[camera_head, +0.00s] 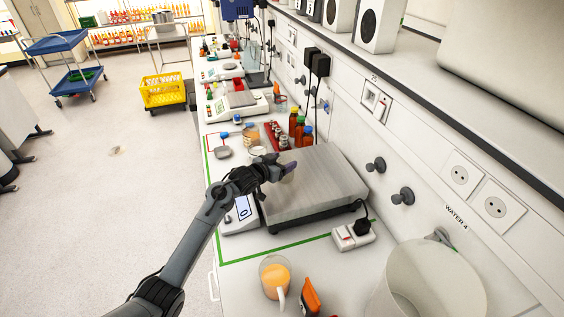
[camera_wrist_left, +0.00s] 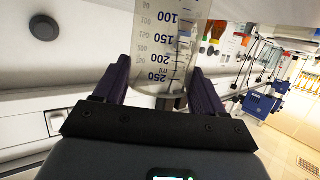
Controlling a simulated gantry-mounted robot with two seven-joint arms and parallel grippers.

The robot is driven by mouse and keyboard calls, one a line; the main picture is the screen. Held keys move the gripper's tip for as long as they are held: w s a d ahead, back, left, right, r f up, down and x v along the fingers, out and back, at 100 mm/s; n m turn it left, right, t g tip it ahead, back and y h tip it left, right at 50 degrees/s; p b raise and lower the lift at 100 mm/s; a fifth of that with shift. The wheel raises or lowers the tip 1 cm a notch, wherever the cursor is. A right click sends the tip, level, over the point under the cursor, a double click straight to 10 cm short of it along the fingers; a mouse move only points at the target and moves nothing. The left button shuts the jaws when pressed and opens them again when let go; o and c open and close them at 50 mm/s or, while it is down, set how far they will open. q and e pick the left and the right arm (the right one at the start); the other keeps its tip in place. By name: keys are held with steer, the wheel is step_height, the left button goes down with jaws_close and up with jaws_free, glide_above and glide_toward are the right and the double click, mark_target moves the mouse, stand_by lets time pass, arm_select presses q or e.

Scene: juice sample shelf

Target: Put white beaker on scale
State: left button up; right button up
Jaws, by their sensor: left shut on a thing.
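The scale's white display unit (camera_head: 241,212) sits at the plate's left, partly behind my forearm. In the left wrist view, the dark purple fingers (camera_wrist_left: 160,88) are shut on a clear graduated beaker (camera_wrist_left: 172,45) with marks up to 250 ml; it looks empty. In the head view the held beaker is mostly hidden by the gripper, and I cannot tell whether it touches the plate. My right gripper is not in view.
A beaker of orange juice (camera_head: 275,277) and an orange-and-black object (camera_head: 310,297) stand at the front. A large white container (camera_head: 425,285) is at front right. A power socket block (camera_head: 352,236) sits beside the scale. Bottles (camera_head: 300,128) and a red rack (camera_head: 277,136) stand behind it.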

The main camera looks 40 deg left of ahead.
arm_select(q)
steer(key=shift+f, duration=0.2)
steer(key=o, duration=1.1)
steer(key=shift+r, duration=0.15)
steer(key=shift+s+r, duration=0.2)
steer(key=shift+s, duration=0.25)
steer(key=v, duration=1.1)
steer(key=shift+p, duration=0.35)
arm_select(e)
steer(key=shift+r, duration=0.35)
